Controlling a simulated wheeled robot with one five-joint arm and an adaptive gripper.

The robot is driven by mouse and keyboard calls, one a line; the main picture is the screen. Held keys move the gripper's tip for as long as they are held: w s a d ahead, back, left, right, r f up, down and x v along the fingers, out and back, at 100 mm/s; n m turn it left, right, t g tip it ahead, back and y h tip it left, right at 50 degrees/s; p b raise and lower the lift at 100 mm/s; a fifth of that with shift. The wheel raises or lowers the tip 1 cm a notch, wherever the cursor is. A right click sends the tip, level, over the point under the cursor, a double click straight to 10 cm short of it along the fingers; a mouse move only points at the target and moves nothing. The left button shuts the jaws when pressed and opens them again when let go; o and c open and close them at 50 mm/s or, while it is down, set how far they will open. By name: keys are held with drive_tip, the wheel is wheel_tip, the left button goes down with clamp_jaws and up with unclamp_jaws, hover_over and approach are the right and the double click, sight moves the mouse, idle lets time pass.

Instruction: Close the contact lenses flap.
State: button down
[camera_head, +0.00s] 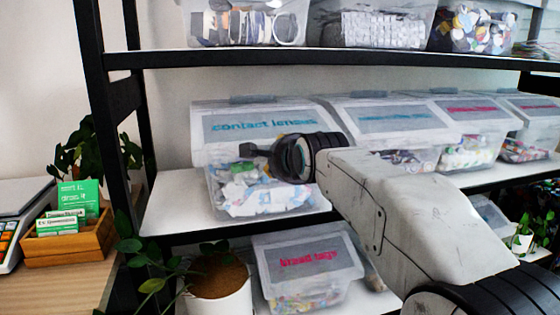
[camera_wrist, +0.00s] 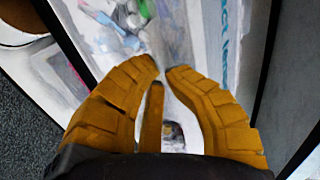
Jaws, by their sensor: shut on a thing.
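The contact lenses bin (camera_head: 235,197) is a clear plastic box of mixed white and coloured items on the middle shelf. Its clear flap (camera_head: 214,146) carries teal "contact lenses" lettering and slopes down over the front; whether it sits flush I cannot tell. In the wrist view, the yellow fingers of my gripper (camera_wrist: 164,67) come together at the edge of the flap (camera_wrist: 206,45). The fingers hide the gripped part.
More lidded bins (camera_head: 475,150) stand to the right on the same shelf (camera_head: 168,205). A bread tags bin (camera_head: 308,262) and a potted plant (camera_head: 222,285) are below. A black shelf post (camera_head: 98,75) and a wooden card box (camera_head: 70,245) are at left.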

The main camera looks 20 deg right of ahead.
drive_tip(key=shift+w+f+b, duration=0.25)
drive_tip(key=shift+f+b, duration=0.05)
drive_tip(key=shift+f, duration=0.3)
drive_tip(key=shift+w+f+b, duration=0.2)
drive_tip(key=shift+f+b, duration=0.05)
drive_tip(key=shift+f, duration=0.5)
drive_tip(key=c, duration=1.3)
unclamp_jaws()
drive_tip(key=shift+w, duration=0.1)
drive_tip(key=v, duration=1.2)
